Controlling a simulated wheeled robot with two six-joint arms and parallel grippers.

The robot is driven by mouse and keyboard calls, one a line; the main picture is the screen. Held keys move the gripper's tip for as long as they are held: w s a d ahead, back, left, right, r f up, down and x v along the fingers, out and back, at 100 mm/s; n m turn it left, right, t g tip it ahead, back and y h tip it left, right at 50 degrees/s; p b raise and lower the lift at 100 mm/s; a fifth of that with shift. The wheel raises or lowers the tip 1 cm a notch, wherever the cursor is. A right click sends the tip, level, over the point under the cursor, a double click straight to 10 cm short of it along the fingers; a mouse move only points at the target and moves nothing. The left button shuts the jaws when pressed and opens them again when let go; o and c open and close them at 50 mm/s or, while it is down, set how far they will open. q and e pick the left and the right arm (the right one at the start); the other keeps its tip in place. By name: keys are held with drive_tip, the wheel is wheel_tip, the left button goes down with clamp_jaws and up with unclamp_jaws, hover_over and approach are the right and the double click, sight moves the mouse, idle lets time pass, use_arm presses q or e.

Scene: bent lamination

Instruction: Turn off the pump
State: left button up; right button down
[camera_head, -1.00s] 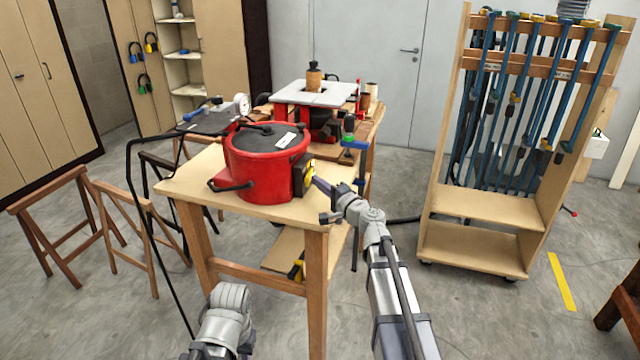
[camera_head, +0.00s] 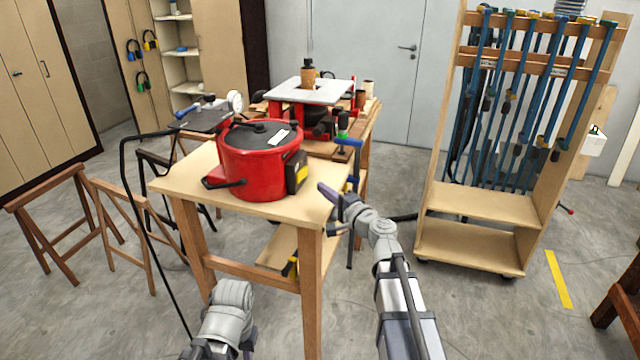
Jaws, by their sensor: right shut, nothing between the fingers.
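The pump is most likely the red round vessel (camera_head: 262,174) with a dark lid, standing on the wooden table. A black and yellow switch box (camera_head: 297,173) sits on its right side. My right gripper (camera_head: 322,188) is shut and empty, a little to the right of the switch box and apart from it, by the table's right edge. My left arm's grey wrist (camera_head: 228,308) shows at the bottom, in front of the table; its fingers cannot be made out. The switch's exact position is too small to tell.
The wooden table (camera_head: 180,182) has bare room in front of the vessel. A router table (camera_head: 311,90) stands behind it. A clamp rack (camera_head: 470,240) stands at right. Wooden trestles (camera_head: 118,215) stand at left, beside a black hose (camera_head: 125,165).

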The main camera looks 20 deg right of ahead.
drive_tip(key=s, duration=0.6)
drive_tip(key=shift+s, duration=0.3)
drive_tip(key=s+a+f+n+g+y+p, duration=0.1)
drive_tip(key=s+a+f+n+g+p, duration=0.1)
drive_tip(key=s+a+f+n+g, duration=0.6)
drive_tip(key=s+a+f+n+g+y+p, duration=0.1)
drive_tip(key=s+a+f+n+g, duration=0.2)
drive_tip(key=a, duration=0.9)
drive_tip(key=s+d+f+n+g+h+p, duration=0.1)
drive_tip(key=s+d+f+n+g+h, duration=0.1)
drive_tip(key=s, duration=0.4)
drive_tip(key=s+d+f+n+g+h+p, duration=0.1)
drive_tip(key=s+f+n+g+h, duration=0.2)
drive_tip(key=s+h, duration=0.3)
drive_tip(key=shift+d+f+n+g+h, duration=0.35)
drive_tip(key=shift+n+g+h, duration=0.35)
drive_tip(key=shift+n+h, duration=0.15)
